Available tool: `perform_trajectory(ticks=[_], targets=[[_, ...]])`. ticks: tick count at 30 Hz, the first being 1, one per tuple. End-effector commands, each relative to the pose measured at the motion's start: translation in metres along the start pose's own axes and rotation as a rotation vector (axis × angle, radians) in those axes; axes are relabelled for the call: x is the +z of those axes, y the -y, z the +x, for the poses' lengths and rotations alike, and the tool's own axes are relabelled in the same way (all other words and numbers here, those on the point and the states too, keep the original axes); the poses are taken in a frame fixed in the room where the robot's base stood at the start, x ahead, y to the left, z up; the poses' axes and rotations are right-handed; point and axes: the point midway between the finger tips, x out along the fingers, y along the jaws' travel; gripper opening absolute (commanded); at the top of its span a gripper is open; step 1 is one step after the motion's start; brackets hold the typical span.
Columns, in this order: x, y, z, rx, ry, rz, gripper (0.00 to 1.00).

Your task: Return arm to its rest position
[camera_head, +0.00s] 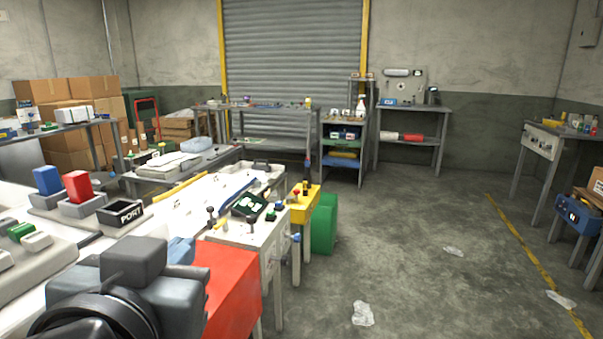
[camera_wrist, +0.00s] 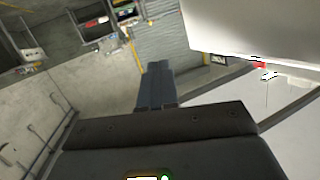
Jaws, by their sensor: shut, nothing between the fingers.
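My gripper (camera_wrist: 157,70) shows in the wrist view, with its two grey fingers together and nothing between them. It hangs in free air, apart from the surfaces around it. A large pale surface fills the upper right of that view, beside the fingers. In the head view, dark grey parts of my arm fill the lower left corner, in front of the white workbench. The fingers cannot be made out in the head view.
A black box marked PORT (camera_head: 120,212), a red block (camera_head: 78,186) and a blue block (camera_head: 48,180) stand on the bench at left. A green bin (camera_head: 324,224) stands beyond it. Crumpled scraps (camera_head: 362,314) lie on the otherwise open floor at right.

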Motion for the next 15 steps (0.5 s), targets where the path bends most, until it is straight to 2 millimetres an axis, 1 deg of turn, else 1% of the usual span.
perform_trajectory(ticks=[1,3,5,7,11,15], targets=[[0.012,-0.021,0.012,0.005,-0.021,-0.053,0.0],[0.025,-0.044,0.022,-0.003,-0.049,-0.115,0.0],[0.038,-0.063,0.03,-0.011,-0.067,-0.168,0.0],[0.053,-0.087,0.036,-0.022,-0.082,-0.223,0.0],[0.084,-0.132,0.04,-0.046,-0.093,-0.316,0.0],[0.119,-0.18,0.032,-0.073,-0.085,-0.394,0.0]])
